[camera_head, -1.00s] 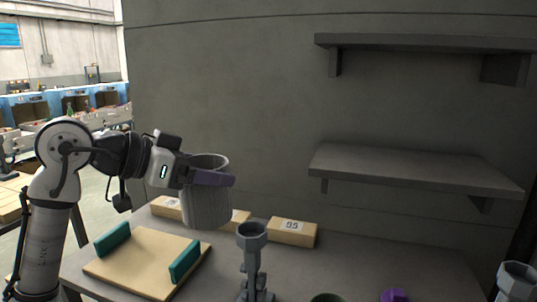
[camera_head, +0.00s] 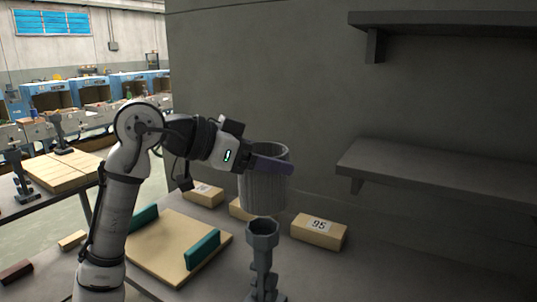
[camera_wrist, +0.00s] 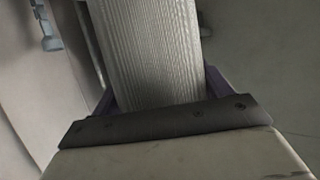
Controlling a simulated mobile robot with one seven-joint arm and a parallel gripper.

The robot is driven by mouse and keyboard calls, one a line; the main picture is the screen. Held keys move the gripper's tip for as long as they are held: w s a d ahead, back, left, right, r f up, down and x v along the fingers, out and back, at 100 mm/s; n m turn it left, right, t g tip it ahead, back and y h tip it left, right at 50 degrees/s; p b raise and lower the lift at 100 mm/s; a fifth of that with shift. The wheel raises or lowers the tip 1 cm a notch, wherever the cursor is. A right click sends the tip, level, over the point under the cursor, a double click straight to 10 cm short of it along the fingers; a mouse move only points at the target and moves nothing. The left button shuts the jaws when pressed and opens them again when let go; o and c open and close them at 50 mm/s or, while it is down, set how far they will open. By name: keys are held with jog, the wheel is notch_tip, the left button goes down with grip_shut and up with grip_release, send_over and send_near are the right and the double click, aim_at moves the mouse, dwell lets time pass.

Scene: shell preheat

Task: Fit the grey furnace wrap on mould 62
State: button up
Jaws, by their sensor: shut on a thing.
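The grey furnace wrap (camera_head: 262,190) is a ribbed, open-topped cylinder. My gripper (camera_head: 275,167) is shut on its upper wall, with purple fingers, and holds it upright in the air. In the wrist view the ribbed wrap (camera_wrist: 155,50) sits between the fingers of my gripper (camera_wrist: 160,103). A grey mould (camera_head: 262,240) with a cup-shaped top stands on the bench. In the head view the wrap appears just above and behind its cup; I cannot tell the gap in depth. No number 62 is readable.
A box labelled 95 (camera_head: 319,231) stands right of the mould. Two more boxes (camera_head: 203,194) stand along the wall, one partly behind the wrap. A wooden board (camera_head: 170,250) with teal end blocks (camera_head: 202,250) lies left. Dark shelves (camera_head: 440,172) hang at right.

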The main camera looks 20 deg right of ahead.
jog(key=b, duration=0.4)
send_over(254, 269)
jog(key=d, duration=0.3)
jog(key=shift+a+f, duration=0.1)
jog(key=shift+f, duration=2.5)
jog(key=shift+f+b, duration=6.5)
jog(key=shift+f, duration=3.85)
jog(key=shift+a, duration=0.15)
jog(key=o, duration=1)
jog(key=shift+a, duration=0.1)
jog(key=v, duration=1.3)
jog(key=shift+a+r, duration=0.2)
jog(key=shift+a, duration=0.05)
